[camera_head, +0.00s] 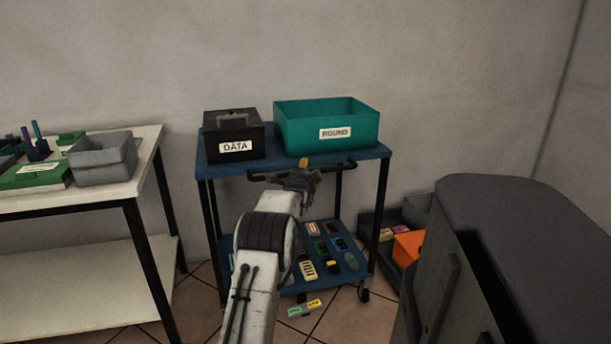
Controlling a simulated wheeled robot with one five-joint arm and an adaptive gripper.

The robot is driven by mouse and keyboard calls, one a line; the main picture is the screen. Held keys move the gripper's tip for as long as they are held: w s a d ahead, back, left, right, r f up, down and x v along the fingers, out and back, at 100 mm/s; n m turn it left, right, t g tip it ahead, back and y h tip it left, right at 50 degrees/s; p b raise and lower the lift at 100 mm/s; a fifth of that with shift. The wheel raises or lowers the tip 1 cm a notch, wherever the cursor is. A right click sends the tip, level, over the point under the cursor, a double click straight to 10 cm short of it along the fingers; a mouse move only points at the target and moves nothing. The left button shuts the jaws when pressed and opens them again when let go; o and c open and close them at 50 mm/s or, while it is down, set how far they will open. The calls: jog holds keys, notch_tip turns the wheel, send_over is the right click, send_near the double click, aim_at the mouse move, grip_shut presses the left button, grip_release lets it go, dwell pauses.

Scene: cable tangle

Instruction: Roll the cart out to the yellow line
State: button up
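The cart (222,172) has a blue top, dark legs, a blue lower shelf and small casters. It stands close to the back wall. A dark handle bar (342,168) runs along its near top edge. My arm reaches forward, and my gripper (303,172) is at the middle of the handle, overlapping it in this view. The fingers are small and partly hidden, so I cannot tell whether they are closed around the bar. A black bin marked DATA (220,134) and a teal bin marked ROUND (300,135) stand on the cart's top. No yellow line shows.
Several small connector-like pieces (308,270) lie on the lower shelf; one (304,309) lies on the tiles in front. A white table (90,190) with a grey bin (103,160) stands left. Dark trays with an orange item (407,246) sit right. A dark grey body (530,240) fills the right foreground.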

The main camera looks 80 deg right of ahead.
grip_shut()
dwell(0.5)
